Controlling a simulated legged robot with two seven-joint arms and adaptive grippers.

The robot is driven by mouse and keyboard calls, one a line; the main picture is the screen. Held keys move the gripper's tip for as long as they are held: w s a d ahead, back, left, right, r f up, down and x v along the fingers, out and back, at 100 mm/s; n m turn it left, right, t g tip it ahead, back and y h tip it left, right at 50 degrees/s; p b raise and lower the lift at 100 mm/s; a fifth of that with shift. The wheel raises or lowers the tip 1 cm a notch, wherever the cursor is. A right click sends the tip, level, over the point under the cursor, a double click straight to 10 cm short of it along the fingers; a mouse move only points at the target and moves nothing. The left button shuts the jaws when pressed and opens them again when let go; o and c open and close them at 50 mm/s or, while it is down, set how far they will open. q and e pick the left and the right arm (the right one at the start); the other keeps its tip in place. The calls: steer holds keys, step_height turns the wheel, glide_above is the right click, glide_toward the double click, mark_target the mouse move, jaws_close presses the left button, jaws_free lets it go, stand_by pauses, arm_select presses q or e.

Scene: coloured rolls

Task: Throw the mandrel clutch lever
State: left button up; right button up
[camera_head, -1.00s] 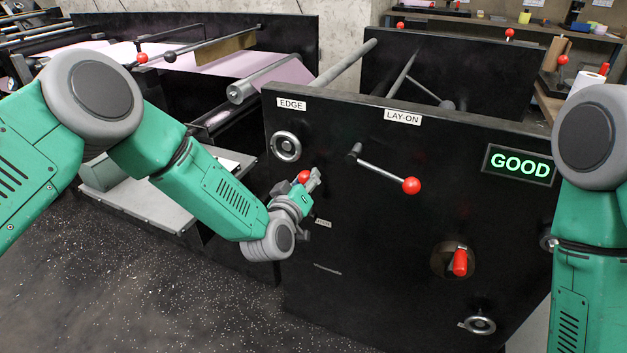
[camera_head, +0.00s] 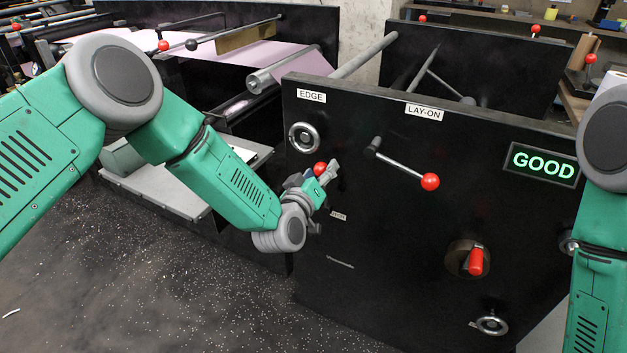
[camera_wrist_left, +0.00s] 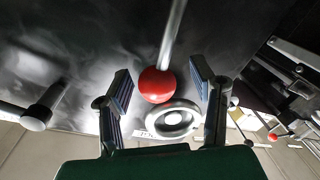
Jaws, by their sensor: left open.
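A red ball knob (camera_head: 320,169) on a metal lever rod stands off the black machine panel, below the EDGE handwheel. In the left wrist view the red knob (camera_wrist_left: 157,86) lies between the two fingers, its rod running up and away. My left gripper (camera_head: 322,176) is open, one finger on each side of the knob, with gaps showing in the wrist view. A small label (camera_head: 338,215) below it is too small to read. The lever's pivot is hidden in the head view. My right gripper is out of view; only its arm shows at right.
A grey platform (camera_head: 180,195) stands at left. Speckled floor lies in front.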

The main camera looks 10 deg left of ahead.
arm_select(q)
steer(key=v, duration=1.1)
steer(key=shift+s+a, duration=0.2)
steer(key=shift+s, duration=0.05)
steer(key=shift+c, duration=0.4)
